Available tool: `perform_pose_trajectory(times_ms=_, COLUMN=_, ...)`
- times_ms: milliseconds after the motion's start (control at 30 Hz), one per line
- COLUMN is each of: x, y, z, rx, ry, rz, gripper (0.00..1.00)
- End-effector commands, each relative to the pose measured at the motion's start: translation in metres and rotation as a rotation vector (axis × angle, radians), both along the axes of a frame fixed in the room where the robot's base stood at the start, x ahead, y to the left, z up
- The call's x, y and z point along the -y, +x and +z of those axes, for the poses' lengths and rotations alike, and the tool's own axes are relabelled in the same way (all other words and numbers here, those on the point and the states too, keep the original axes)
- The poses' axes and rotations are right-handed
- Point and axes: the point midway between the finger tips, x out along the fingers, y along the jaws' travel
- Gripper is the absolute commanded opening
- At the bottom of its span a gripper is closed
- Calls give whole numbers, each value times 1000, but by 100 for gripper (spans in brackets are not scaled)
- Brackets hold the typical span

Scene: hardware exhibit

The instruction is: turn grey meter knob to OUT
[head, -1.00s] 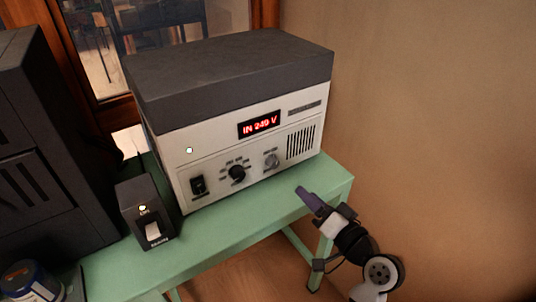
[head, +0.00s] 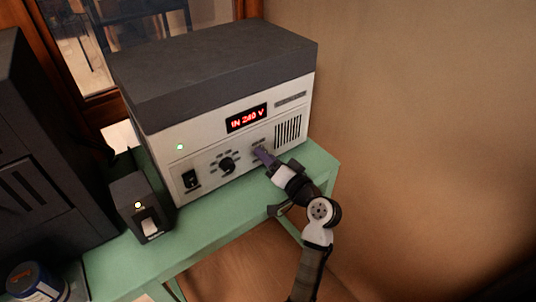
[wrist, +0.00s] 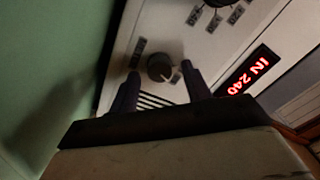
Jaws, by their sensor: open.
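The grey meter knob (wrist: 160,67) is on the front panel of a white box with a dark grey top (head: 215,80). In the wrist view it lies between my open fingers, a little beyond or level with their tips; I cannot tell if they touch it.
A black knob (head: 227,165) and a black rocker switch (head: 190,179) are left of the grey knob. A small dark box with a white switch (head: 130,190) stands at the left on the green table (head: 215,220). The table's front right is clear.

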Motion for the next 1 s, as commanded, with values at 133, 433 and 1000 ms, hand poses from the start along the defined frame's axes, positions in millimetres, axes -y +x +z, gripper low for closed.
perform_pose_trajectory(times_ms=133, x=-2, y=3, z=0, rx=1, ry=0, rz=-1, gripper=48)
perform_pose_trajectory(times_ms=433, x=-2, y=3, z=0, rx=1, ry=0, rz=-1, gripper=35)
perform_pose_trajectory(times_ms=1000, x=-3, y=3, z=-4, rx=32, ry=-45, rz=1, gripper=4)
